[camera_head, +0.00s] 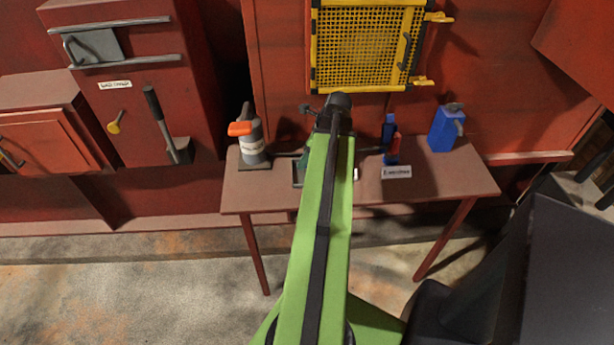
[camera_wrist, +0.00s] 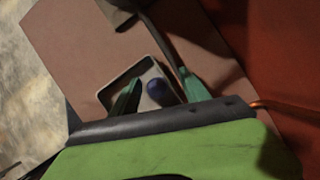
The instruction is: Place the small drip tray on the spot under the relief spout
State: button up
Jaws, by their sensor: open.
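The small drip tray (camera_wrist: 107,97) is a shallow tray with a pale rim and dark inside, lying on the table below my gripper. A round dark blue knob (camera_wrist: 156,88) shows within its outline. My gripper (camera_wrist: 160,77) is open, with one green finger over the tray and the other beside its far edge; the knob appears between them. I cannot tell whether the fingers touch anything. In the head view, my arm hides most of the tray (camera_head: 298,180). A grey pipe (camera_wrist: 163,42) runs close by; I cannot tell if it is the relief spout.
A grey canister with an orange top (camera_head: 252,140) stands on the table's left end. Small blue and red bottles (camera_head: 391,150), a white label (camera_head: 396,172) and a blue can (camera_head: 445,130) are to the right. The table's (camera_head: 440,190) front right is clear. A yellow grille (camera_head: 362,50) hangs behind.

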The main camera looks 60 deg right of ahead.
jog(key=shift+w+f, duration=0.1)
jog(key=shift+f, duration=0.1)
jog(key=shift+c, duration=0.2)
grip_shut()
jog(key=shift+r+p, duration=0.55)
jog(key=shift+p, duration=0.2)
notch_tip(320, 180, up, 4)
jog(key=p, duration=0.4)
jog(key=shift+r, duration=0.1)
jog(key=s+r+p, duration=0.1)
jog(key=s+p, duration=0.1)
jog(key=s, duration=0.1)
jog(key=s+d+r+p, duration=0.1)
jog(key=s+r, duration=0.1)
jog(key=s, duration=0.2)
jog(key=s+d+r+p, duration=0.1)
jog(key=s+r+p, duration=0.1)
jog(key=s, duration=0.1)
jog(key=shift+s+r+p, duration=0.15)
jog(key=shift+r+p, duration=0.05)
jog(key=shift+p, duration=0.1)
jog(key=shift+s+d+r, duration=0.15)
jog(key=shift+s+d, duration=0.05)
jog(key=shift+s, duration=0.4)
